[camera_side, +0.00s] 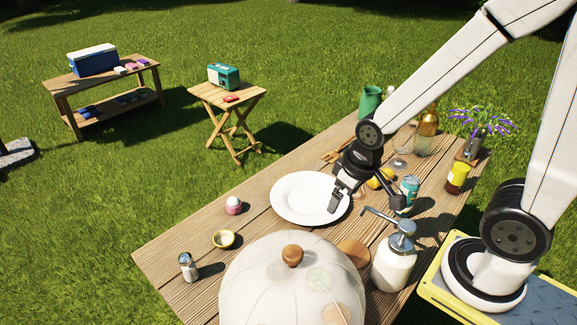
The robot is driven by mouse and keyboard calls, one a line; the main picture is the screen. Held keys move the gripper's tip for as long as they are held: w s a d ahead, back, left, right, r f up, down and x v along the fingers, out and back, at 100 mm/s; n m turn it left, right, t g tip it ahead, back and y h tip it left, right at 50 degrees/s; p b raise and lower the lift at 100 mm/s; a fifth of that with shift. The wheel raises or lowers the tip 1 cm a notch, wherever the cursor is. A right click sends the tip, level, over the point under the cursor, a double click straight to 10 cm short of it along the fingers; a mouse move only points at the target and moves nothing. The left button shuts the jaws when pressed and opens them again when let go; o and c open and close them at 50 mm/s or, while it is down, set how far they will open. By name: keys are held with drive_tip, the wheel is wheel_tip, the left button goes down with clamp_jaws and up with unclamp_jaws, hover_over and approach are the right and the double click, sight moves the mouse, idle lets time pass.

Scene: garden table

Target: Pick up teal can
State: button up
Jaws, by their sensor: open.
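The teal can (410,187) stands upright on the wooden table (168,247), right of the white plate. My gripper (366,204) is open, with one finger over the plate's right edge and the other beside the can's lower left. The finger near the can overlaps it in this view, and I cannot tell whether they touch. Nothing is seen between the fingers.
A white plate (300,197) lies left of my gripper. A pump bottle (394,262) and a domed cover (262,285) stand in front. A yellow-labelled jar (457,178) stands right of the can. A wine glass (403,142) and a green pitcher (369,101) stand behind.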

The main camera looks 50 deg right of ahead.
drive_tip(key=shift+r, duration=0.1)
wheel_tip(320, 180, up, 4)
drive_tip(key=n+g+h, duration=0.9)
drive_tip(key=n+h, duration=0.3)
hover_over(408, 194)
drive_tip(key=w+a, duration=0.4)
wheel_tip(408, 194, down, 17)
drive_tip(key=shift+w+r, duration=0.15)
drive_tip(key=shift+w, duration=0.05)
drive_tip(key=shift+d, duration=0.15)
drive_tip(key=shift+x, duration=1.25)
drive_tip(key=shift+s+d, duration=0.1)
drive_tip(key=shift+x, duration=2.45)
